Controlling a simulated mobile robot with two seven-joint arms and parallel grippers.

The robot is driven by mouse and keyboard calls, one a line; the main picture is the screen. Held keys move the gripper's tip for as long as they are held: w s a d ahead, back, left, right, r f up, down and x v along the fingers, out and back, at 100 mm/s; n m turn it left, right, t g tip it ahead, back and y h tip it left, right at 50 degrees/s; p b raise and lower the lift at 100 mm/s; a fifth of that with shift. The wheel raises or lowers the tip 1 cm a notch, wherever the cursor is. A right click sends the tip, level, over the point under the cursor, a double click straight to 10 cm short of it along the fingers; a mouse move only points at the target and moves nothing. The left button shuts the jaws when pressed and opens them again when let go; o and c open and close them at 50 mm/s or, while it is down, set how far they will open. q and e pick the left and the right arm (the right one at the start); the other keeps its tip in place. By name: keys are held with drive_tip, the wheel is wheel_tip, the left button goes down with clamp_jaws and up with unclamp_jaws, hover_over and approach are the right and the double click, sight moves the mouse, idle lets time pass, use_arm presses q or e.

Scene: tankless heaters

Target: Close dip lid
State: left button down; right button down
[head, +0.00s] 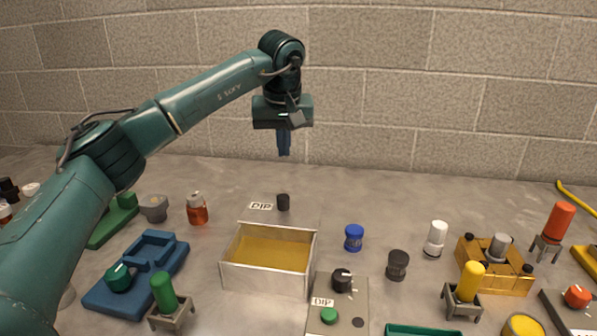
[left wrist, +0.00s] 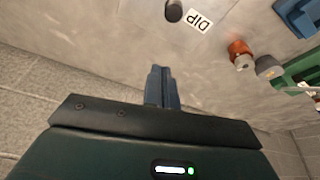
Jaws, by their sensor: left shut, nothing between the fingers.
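The dip box is an open metal tray (head: 238,272) with yellow contents, in the middle of the head view. Its grey lid (head: 300,214) is open behind the tray's back rim, with a white DIP label (head: 260,207) and a dark knob (head: 283,202). The left wrist view shows the knob (left wrist: 174,11) and label (left wrist: 198,21) at the top. My left gripper (head: 284,152) is shut and empty, pointing down above and beyond the lid, apart from it. Its blue fingers also show in the left wrist view (left wrist: 161,75). My right gripper is out of view.
A control panel (head: 345,302) with a second DIP label is at front right. A blue jar (head: 354,238) stands right of the lid. A brick wall rises behind.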

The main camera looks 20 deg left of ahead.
sight(283, 203)
use_arm(q)
drive_tip(key=x, duration=0.9)
drive_tip(key=shift+a+f, duration=0.1)
drive_tip(key=shift+a, duration=0.25)
drive_tip(key=shift+s+d+f, duration=0.15)
drive_tip(key=shift+f, duration=0.05)
drive_tip(key=shift+s+d, duration=0.4)
drive_tip(key=shift+s, duration=0.35)
drive_tip(key=shift+s+d, duration=0.45)
drive_tip(key=shift+s, duration=0.3)
drive_tip(key=shift+s, duration=0.1)
